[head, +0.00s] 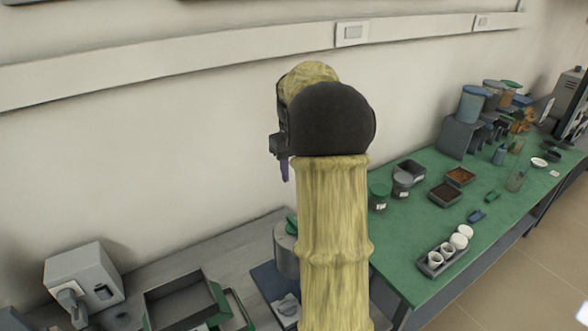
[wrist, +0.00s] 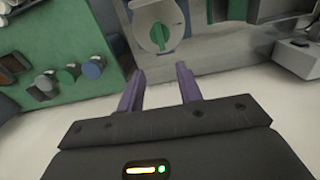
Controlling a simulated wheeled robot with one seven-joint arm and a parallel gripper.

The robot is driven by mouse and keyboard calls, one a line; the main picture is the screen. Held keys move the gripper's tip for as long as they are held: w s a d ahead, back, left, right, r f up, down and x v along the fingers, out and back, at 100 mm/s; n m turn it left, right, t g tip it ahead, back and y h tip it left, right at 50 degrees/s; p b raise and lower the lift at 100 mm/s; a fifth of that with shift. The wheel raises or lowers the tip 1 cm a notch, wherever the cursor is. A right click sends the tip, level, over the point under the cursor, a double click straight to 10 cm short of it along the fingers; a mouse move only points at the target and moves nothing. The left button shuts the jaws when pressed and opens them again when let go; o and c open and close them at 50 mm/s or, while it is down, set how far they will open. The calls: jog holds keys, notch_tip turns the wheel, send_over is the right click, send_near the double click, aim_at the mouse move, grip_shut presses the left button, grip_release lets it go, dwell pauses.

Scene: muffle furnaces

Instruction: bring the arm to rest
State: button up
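My arm stands raised in the middle of the head view, with its yellow sleeve and dark joint in front of the wall. My gripper (wrist: 160,88) shows two purple fingers in the wrist view, held apart with nothing between them. In the head view only a bit of a purple finger shows left of the dark joint, pointing down; the rest is hidden behind the arm. The gripper is in the air, apart from the benches, and touches nothing that I can see.
A green-topped bench (head: 407,261) on the right holds jars, trays and a rack of white crucibles (head: 436,261). A grey bench (head: 163,262) at lower left carries a grey device (head: 84,277) and an open tray (head: 180,302). A grey pot (head: 286,252) stands beside my arm.

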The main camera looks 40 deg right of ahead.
jog(key=shift+a, duration=0.1)
dwell(0.3)
jog(key=s+a+f+t, duration=0.1)
jog(key=s+a+f, duration=0.3)
jog(key=a, duration=0.4)
jog(key=s+a+f, duration=0.3)
jog(key=s+a, duration=0.3)
jog(key=a, duration=0.2)
jog(key=s+a+f+t, duration=0.1)
jog(key=s+a+f, duration=0.3)
jog(key=a, duration=0.3)
jog(key=shift+s+a+f+n+t, duration=0.3)
jog(key=shift+s+a+f+n, duration=0.05)
jog(key=shift+s+a+n, duration=0.1)
jog(key=shift+d, duration=0.15)
